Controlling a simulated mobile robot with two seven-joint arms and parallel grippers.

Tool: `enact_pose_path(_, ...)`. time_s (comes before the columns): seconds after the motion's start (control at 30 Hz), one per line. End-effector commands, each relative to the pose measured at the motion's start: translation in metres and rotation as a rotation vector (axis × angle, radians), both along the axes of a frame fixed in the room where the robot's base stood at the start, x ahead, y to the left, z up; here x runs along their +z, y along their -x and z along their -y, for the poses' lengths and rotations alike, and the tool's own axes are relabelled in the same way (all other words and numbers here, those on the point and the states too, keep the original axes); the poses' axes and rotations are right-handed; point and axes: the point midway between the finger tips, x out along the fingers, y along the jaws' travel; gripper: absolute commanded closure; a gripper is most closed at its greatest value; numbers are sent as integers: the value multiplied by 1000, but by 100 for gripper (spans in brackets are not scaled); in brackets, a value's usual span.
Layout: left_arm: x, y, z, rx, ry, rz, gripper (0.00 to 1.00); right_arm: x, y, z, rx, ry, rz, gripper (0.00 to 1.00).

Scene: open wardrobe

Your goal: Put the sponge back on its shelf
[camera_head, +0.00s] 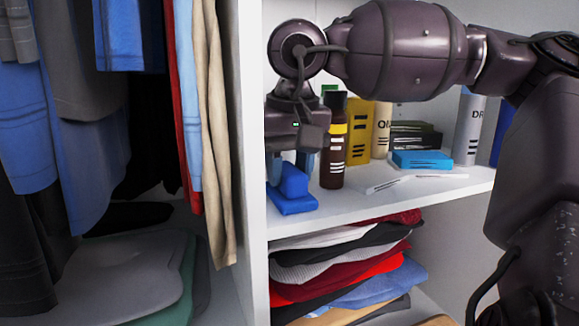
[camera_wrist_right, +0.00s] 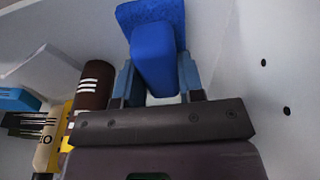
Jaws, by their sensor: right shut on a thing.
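The blue sponge (camera_head: 292,203) is at the left end of the white shelf (camera_head: 345,208), beside the upright divider panel. It has a wide flat base and a narrower raised block on top. My right gripper (camera_head: 290,167) is above it, pointing down, with its fingers shut on the raised block. In the right wrist view the sponge (camera_wrist_right: 155,58) sits between the two blue-grey fingers (camera_wrist_right: 157,75). Its base is at or very near the shelf surface; I cannot tell whether it touches. My left gripper is not in view.
A dark brown bottle (camera_head: 333,140) stands close right of the sponge. Yellow and cream containers, a blue box (camera_head: 422,159) and a grey bottle (camera_head: 468,125) stand farther right. Folded clothes (camera_head: 345,262) fill the shelf below. Hanging clothes (camera_head: 130,100) are left of the divider (camera_head: 251,120).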

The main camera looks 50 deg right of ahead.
Motion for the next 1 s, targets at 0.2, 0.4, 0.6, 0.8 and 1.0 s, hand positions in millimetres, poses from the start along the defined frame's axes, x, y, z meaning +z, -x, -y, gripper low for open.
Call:
enact_pose_path(0.2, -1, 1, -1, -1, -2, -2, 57, 0, 0, 0, -1, 1, 2, 93)
enact_pose_path(0.4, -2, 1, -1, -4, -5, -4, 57, -2, 0, 0, -1, 1, 2, 57)
enact_pose_path(0.6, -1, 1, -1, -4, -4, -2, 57, -2, 0, 0, -1, 1, 2, 39)
enact_pose_path(0.8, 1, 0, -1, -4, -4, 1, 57, -1, 0, 0, -1, 1, 2, 39)
enact_pose_path(1.0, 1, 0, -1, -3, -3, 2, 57, 15, 1, -1, -1, 3, 5, 39)
